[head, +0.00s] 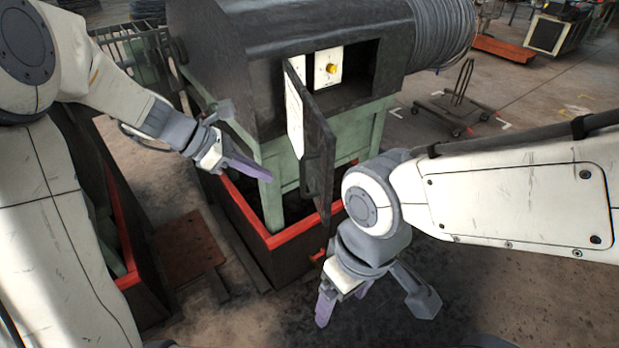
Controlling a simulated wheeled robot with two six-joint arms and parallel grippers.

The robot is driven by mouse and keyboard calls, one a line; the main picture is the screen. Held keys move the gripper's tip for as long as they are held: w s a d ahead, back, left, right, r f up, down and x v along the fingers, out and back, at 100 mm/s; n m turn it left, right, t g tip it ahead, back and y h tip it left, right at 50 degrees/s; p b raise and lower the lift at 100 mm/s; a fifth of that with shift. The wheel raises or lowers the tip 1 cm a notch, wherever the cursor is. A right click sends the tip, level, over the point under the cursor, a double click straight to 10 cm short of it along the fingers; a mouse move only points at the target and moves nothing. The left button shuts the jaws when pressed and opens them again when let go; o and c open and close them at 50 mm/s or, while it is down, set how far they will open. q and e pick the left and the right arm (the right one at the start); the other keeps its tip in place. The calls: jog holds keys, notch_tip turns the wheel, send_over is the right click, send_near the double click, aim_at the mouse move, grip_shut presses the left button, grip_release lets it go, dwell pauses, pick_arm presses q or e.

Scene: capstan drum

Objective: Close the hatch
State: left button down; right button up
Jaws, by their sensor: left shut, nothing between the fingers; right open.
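The hatch (317,150) is a dark panel with a pale inner edge, standing open and swung out from the front of the dark machine housing (285,45). Behind it the opening (362,68) is exposed, with a white panel and a yellow knob (331,69) inside. My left gripper (262,172), with purple fingers, is shut and empty to the left of the hatch, in front of the green frame. My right gripper (340,300) is open and empty, low in front of the hatch and pointing down. My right forearm is right of the hatch's lower part.
A red-rimmed dark bin (290,234) stands under the green frame (276,160). A coil of cable (440,35) wraps the drum at the right. A wheeled cart (455,108) stands on the floor behind. A rusty plate (187,248) lies at lower left.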

aim_at(304, 187)
pick_arm(q)
jog(key=x, duration=0.3)
jog(key=d+r+p+x, duration=0.1)
jog(key=x, duration=0.3)
jog(key=p+x, duration=0.1)
jog(key=x, duration=0.2)
jog(key=shift+w+d, duration=0.15)
jog(key=shift+d, duration=0.25)
jog(key=shift+w+d+f, duration=0.1)
jog(key=shift+w+d, duration=0.15)
jog(key=shift+d, duration=0.45)
jog(key=shift+d, duration=0.1)
